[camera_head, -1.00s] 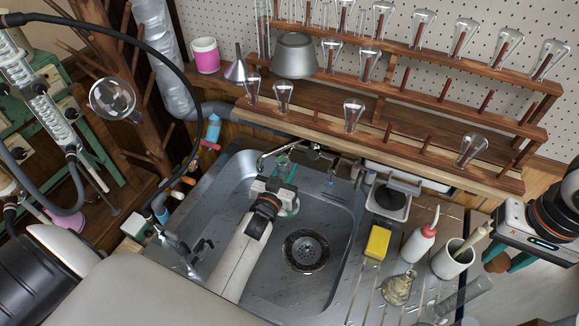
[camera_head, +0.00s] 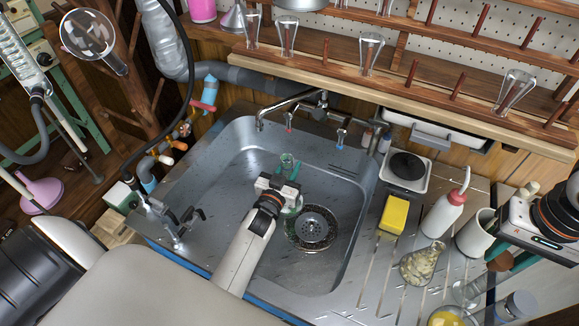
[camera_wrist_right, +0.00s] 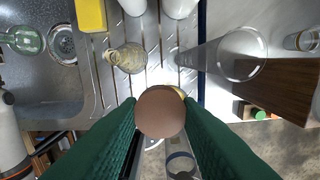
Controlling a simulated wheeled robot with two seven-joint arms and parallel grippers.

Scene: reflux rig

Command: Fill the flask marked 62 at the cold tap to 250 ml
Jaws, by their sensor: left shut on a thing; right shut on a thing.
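My left gripper (camera_head: 281,186) is shut on a greenish glass flask (camera_head: 289,163) over the sink basin, left of and behind the drain. The flask's neck shows past the jaws; its marking and fill level cannot be read. The flask also shows at the left of the right wrist view (camera_wrist_right: 24,40). The chrome spout (camera_head: 262,122) stands behind and left of the flask, apart from it. A tap with a blue mark (camera_head: 340,138) is at the sink's back right. My right gripper (camera_wrist_right: 160,112) is shut on a round brown-topped thing (camera_wrist_right: 159,112), beyond the counter's right side.
The sink (camera_head: 225,180) has a drain (camera_head: 313,228). A yellow sponge (camera_head: 393,214), wash bottle (camera_head: 444,213), white cup (camera_head: 475,234) and small flask (camera_head: 419,264) stand on the drainboard at right. A wooden rack (camera_head: 400,105) with glassware is behind. Handles (camera_head: 178,225) stand at the sink's front left.

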